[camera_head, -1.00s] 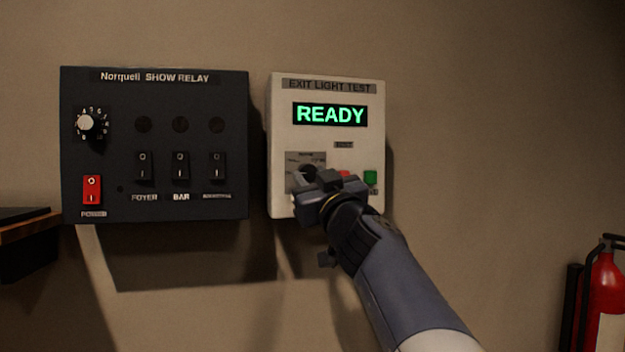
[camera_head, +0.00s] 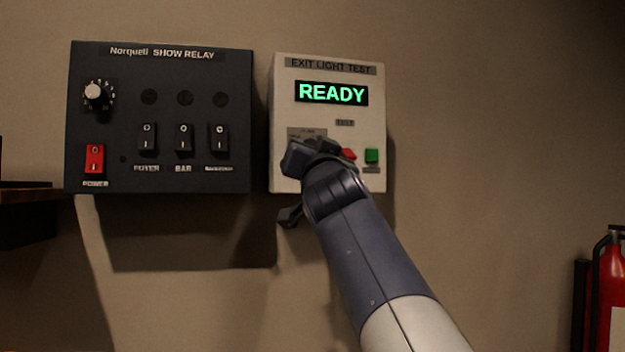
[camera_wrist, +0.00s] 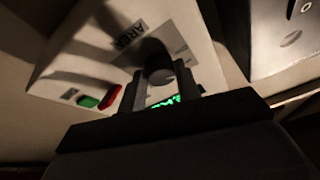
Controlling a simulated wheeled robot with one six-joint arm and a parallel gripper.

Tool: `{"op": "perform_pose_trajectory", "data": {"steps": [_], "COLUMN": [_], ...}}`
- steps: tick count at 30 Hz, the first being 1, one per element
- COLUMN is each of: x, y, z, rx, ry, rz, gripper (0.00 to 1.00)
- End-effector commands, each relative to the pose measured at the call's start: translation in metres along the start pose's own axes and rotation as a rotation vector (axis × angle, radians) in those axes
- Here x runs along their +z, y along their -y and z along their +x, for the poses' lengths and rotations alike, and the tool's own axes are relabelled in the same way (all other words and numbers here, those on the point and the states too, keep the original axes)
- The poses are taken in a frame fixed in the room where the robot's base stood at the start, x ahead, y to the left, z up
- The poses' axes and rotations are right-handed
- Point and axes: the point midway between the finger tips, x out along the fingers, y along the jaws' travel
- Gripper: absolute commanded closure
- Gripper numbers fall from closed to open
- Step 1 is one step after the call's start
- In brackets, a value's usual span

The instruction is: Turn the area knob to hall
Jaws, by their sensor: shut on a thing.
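The white exit light test box (camera_head: 330,78) hangs on the wall, and its display (camera_head: 331,93) reads READY in green. The area knob (camera_wrist: 158,70) is a dark round knob on a grey plate marked AREA in the wrist view. My gripper (camera_head: 308,152) covers the knob in the head view. In the wrist view its two fingers (camera_wrist: 158,88) stand on either side of the knob and are shut on it. The knob's pointer and most position labels are hidden or too dark to read, so I cannot tell its setting.
A red button (camera_head: 348,154) and a green button (camera_head: 372,156) sit just right of my gripper. The black show relay box (camera_head: 160,120) with its switches is close on the left. A fire extinguisher (camera_head: 608,285) stands at the far right.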

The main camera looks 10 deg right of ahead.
Motion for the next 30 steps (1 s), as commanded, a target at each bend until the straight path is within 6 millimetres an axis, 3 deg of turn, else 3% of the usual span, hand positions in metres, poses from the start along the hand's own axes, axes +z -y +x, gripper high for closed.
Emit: {"op": "perform_pose_trajectory", "data": {"steps": [15, 30], "x": [0.0002, -0.0019], "y": [0.0036, 0.004], "z": [-0.0005, -0.0006], "rx": [0.086, 0.106], "ry": [-0.016, -0.02], "rz": [0.215, 0.259], "gripper": [0.91, 0.91]}}
